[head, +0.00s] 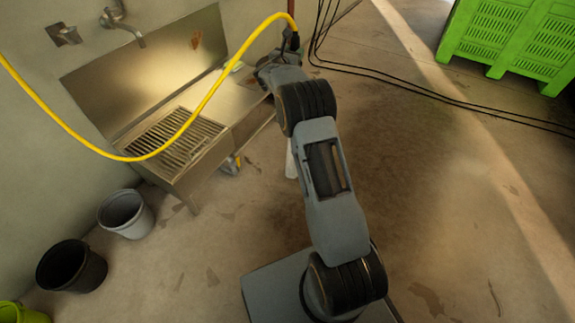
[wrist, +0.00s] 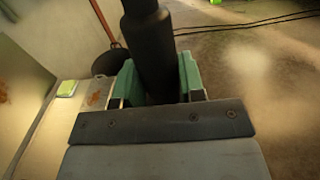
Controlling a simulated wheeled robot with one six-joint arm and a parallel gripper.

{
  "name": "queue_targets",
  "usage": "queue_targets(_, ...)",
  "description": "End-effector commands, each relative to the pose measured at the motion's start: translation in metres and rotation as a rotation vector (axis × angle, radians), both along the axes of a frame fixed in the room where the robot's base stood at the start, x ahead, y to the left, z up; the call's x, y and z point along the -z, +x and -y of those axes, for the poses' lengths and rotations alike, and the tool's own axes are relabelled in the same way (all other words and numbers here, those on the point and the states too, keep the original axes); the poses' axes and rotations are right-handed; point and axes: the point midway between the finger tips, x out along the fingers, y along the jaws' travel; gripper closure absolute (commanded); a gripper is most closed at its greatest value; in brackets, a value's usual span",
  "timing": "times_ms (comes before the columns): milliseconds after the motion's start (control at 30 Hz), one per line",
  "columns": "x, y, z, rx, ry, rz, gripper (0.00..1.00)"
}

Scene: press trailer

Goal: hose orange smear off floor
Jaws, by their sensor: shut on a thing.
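My gripper (wrist: 157,85) has its green-padded fingers shut on a black hose nozzle (wrist: 148,35), which points up and away in the wrist view. In the head view the yellow hose (head: 215,88) loops from the left edge over the sink to the gripper end of my arm, where the nozzle (head: 291,40) is small and dark. The concrete floor (head: 440,210) has a broad dark, wet-looking area right of my arm, with a pale hazy patch beside it. I cannot make out a clear orange smear on the floor; some may be hidden behind my arm.
A steel sink (head: 150,75) with a grate stands at the left, with a rusty mark on its backsplash. Grey (head: 126,213) and black (head: 72,266) buckets stand nearby. A green crate (head: 512,40) is at upper right. Black cables (head: 420,88) cross the floor. The right floor is open.

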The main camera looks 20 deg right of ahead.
Motion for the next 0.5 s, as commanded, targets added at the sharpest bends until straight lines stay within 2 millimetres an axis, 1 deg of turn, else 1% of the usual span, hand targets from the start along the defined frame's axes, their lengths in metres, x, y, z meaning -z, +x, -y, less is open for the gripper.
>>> queue_targets(500, -0.002, 0.024, 0.019, 0.001, -0.001, 0.002, 0.87)
